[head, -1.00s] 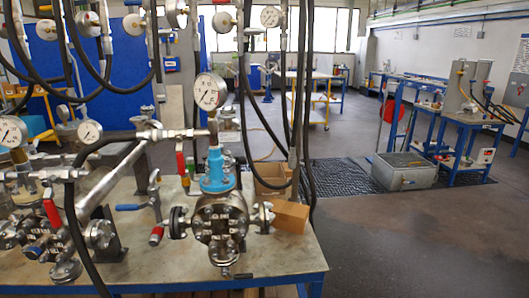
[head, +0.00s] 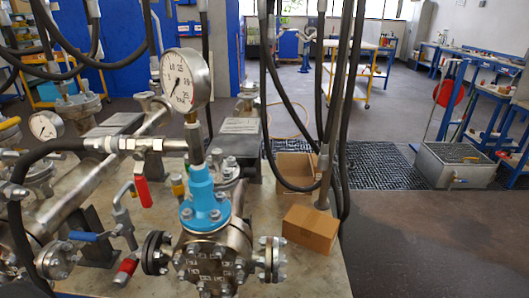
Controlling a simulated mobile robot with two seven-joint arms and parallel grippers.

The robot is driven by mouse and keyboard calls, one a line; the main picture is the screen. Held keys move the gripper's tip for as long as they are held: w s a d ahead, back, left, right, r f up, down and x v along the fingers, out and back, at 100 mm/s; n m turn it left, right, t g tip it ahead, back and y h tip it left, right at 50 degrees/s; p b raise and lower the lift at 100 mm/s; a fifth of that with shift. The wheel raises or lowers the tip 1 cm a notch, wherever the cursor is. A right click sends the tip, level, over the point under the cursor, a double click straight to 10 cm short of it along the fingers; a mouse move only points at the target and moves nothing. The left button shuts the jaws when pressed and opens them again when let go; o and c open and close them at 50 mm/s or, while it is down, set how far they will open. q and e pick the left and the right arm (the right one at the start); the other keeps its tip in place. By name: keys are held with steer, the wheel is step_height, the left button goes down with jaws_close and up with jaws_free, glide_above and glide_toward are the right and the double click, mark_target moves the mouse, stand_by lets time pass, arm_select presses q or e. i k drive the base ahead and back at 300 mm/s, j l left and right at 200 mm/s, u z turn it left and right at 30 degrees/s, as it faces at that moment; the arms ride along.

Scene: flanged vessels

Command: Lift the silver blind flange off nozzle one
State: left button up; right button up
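A round metal vessel (head: 232,240) with a light blue neck (head: 204,200) stands on the workbench (head: 310,272). A silver bolted flange (head: 208,268) faces me on its front. A dark bolted flange (head: 157,252) is on its left side, and another silver flange (head: 270,259) is on its right side. More bolted flanges (head: 57,260) show at the left. No nozzle number is readable, so I cannot tell which flange sits on nozzle one. Neither of my grippers is in view.
A pressure gauge (head: 185,80) rises above the blue neck. Black hoses (head: 335,110) hang across the middle. A red-handled valve (head: 143,190) and two cardboard boxes (head: 310,228) are close to the vessel. Open floor (head: 420,245) lies to the right.

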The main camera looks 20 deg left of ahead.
mark_target(219, 164)
steer(key=i+l+u, duration=0.1)
steer(key=i+u, duration=0.25)
steer(key=u, duration=0.15)
steer(key=i+l+u, duration=0.25)
steer(key=u, duration=0.25)
steer(key=i+l+u, duration=0.15)
steer(key=u, duration=1.3)
